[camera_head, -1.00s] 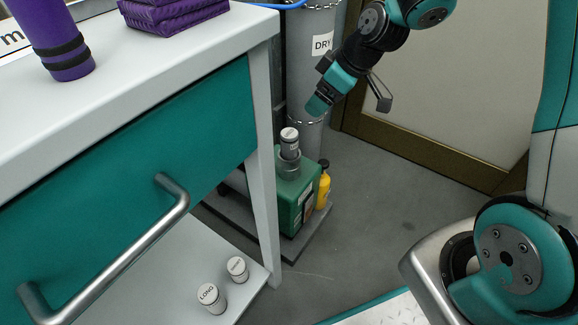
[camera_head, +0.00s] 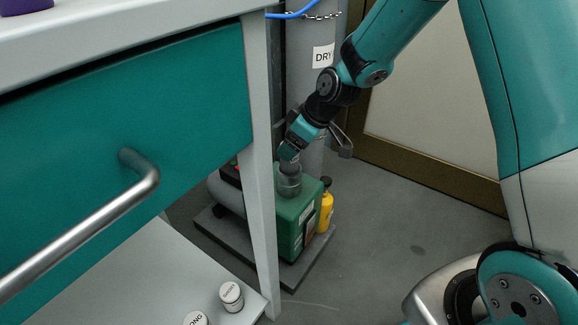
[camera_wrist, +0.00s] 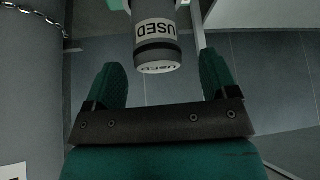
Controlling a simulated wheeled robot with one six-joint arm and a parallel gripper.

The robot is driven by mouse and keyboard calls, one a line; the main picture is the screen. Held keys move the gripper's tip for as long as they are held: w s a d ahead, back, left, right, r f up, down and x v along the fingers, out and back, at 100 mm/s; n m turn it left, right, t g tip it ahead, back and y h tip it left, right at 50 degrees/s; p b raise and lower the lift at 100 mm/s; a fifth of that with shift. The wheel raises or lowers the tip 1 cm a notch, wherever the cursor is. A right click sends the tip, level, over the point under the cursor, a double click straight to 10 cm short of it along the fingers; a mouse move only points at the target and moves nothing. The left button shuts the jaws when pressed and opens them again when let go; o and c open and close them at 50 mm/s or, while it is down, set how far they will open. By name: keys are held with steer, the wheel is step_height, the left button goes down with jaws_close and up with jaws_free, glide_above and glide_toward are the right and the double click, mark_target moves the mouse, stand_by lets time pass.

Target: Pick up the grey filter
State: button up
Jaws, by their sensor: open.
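The grey filter stands upright in the grey collar (camera_head: 289,184) on top of the green pump (camera_head: 292,222). In the head view my gripper (camera_head: 288,151) covers the filter's top, and only a little of its side shows. In the wrist view the grey filter (camera_wrist: 157,38) has a dark band and white "USED" labels. My gripper (camera_wrist: 162,72) is open, with one teal finger on each side of the filter's line and visible gaps. The filter's end lies near the fingertips. I cannot tell how deep it is between them.
The cabinet leg (camera_head: 262,170) stands close left of the pump. A yellow bottle (camera_head: 326,207) is at the pump's right, and the grey "DRY" cylinder (camera_head: 318,85) rises behind. Two small labelled cans, one of them (camera_head: 231,296) near the edge, stand on the low shelf (camera_head: 150,275).

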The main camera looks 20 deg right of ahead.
mark_target(290, 168)
steer(key=b+x, duration=0.2)
steer(key=x, duration=0.2)
steer(key=shift+w+f, duration=0.15)
steer(key=shift+c, duration=0.3)
steer(key=c, duration=1)
steer(key=shift+o, duration=0.2)
